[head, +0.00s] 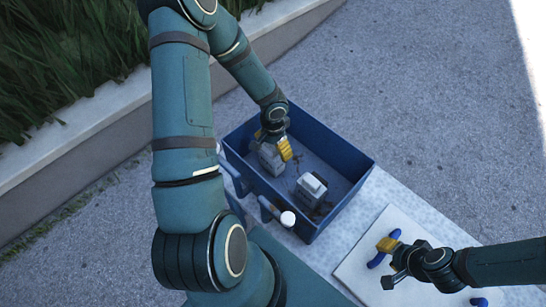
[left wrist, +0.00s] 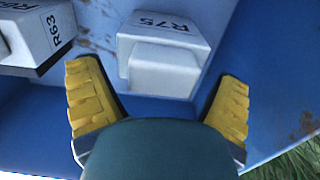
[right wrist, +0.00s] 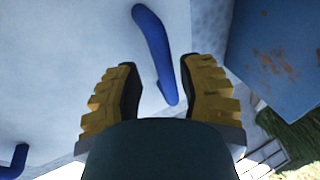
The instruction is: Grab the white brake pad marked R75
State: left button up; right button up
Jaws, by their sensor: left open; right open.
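The white brake pad marked R75 (left wrist: 165,50) lies in the blue crate (head: 343,205). In the left wrist view its label faces the camera, just ahead of the open fingers and roughly centred between them. My left gripper (head: 284,146) reaches down into the crate, open; whether it touches the pad is not clear. The pad under it in the head view (head: 268,160) appears to be R75, partly covered by the gripper. A second pad marked R63 (left wrist: 38,35) lies beside it and also shows in the head view (head: 311,188). My right gripper (head: 390,258) is open over the white board.
A blue curved handle (right wrist: 154,45) lies on the white board (head: 375,220) and shows between the right fingers. Another blue piece (right wrist: 14,162) lies nearby. The crate walls stand close around the left gripper. A low kerb (head: 60,135) and grass border the pavement.

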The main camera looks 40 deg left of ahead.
pick_arm(q)
jog(key=c, duration=1.4)
